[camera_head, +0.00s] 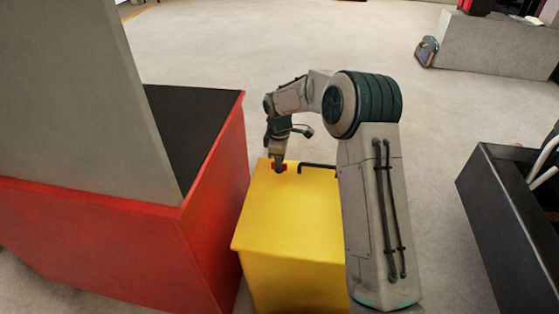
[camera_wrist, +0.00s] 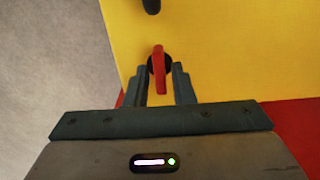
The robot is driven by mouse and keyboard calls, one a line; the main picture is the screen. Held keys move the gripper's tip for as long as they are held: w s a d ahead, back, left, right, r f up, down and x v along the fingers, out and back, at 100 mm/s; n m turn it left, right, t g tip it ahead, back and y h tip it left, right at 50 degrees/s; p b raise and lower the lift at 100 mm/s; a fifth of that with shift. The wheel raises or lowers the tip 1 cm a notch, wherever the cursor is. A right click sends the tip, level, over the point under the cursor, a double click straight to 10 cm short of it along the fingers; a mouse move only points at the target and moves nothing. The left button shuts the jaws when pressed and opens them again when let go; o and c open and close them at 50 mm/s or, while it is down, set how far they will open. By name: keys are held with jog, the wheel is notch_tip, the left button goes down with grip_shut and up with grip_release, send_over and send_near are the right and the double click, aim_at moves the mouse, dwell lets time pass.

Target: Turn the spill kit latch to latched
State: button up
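The yellow spill kit box (camera_head: 285,215) stands between a red unit and my arm. Its red latch handle (camera_wrist: 159,72) sits on a dark round base and points along my gripper's line in the wrist view. The latch shows as a small red spot (camera_head: 283,168) in the head view, partly hidden by my gripper (camera_head: 277,162). In the wrist view my gripper (camera_wrist: 163,78) is open, with one finger on each side of the red handle. Gaps show between the fingers and the handle.
A black bar handle (camera_head: 317,166) is on the box beside the latch; its end (camera_wrist: 151,6) shows in the wrist view. The red unit (camera_head: 215,205) stands close at left. A dark open bin (camera_head: 490,215) is at right.

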grip_shut()
jog(key=shift+m, duration=0.3)
jog(key=m+p, duration=0.1)
jog(key=m, duration=0.2)
jog(key=shift+r, duration=0.1)
jog(key=m+p, duration=0.1)
jog(key=m, duration=0.8)
jog(key=shift+m+p, duration=0.3)
jog(key=shift+p, duration=0.1)
jog(key=m, duration=0.4)
jog(key=shift+m+p, duration=0.3)
jog(key=shift+p, duration=0.05)
